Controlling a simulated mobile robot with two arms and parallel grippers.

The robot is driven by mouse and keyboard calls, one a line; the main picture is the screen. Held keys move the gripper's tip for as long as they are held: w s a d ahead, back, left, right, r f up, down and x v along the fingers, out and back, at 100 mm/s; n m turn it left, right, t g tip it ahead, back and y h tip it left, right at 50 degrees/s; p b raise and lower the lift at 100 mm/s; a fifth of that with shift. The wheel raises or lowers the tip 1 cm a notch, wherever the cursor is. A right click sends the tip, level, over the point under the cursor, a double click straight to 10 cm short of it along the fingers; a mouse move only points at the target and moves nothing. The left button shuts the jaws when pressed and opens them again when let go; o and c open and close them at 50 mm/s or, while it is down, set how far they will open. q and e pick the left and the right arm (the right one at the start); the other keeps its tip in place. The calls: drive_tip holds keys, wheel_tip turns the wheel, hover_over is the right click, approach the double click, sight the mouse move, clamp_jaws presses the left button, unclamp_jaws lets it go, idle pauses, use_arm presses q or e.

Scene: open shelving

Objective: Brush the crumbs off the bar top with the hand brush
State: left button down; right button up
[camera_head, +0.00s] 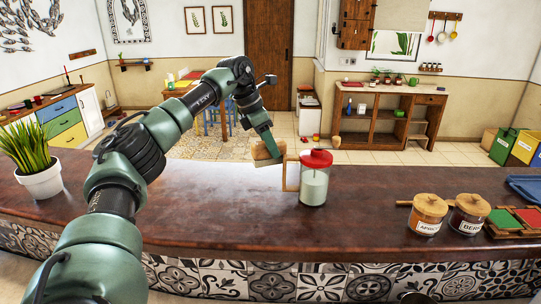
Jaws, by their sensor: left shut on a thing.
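The dark wooden bar top (215,215) runs across the whole head view. My left gripper (272,148) is over the far side of the bar, left of a red-lidded jug. It is shut on a tan wooden piece (264,154), which looks like part of the hand brush. The gripper's fingers partly cover this piece, and I cannot make out bristles. I cannot tell whether it touches the bar. No crumbs can be made out at this size. My right gripper is not in view.
The red-lidded jug (314,182) stands close to the right of the gripper. A potted plant (42,183) stands at the left.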

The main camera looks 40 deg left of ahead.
use_arm(q)
drive_tip(key=shift+f, duration=0.45)
wheel_tip(320, 180, down, 2)
drive_tip(key=shift+f+b, duration=0.15)
drive_tip(key=shift+b, duration=0.55)
wheel_tip(320, 180, down, 6)
drive_tip(key=b, duration=0.6)
drive_tip(key=shift+f+b, duration=0.5)
drive_tip(key=shift+f, duration=0.4)
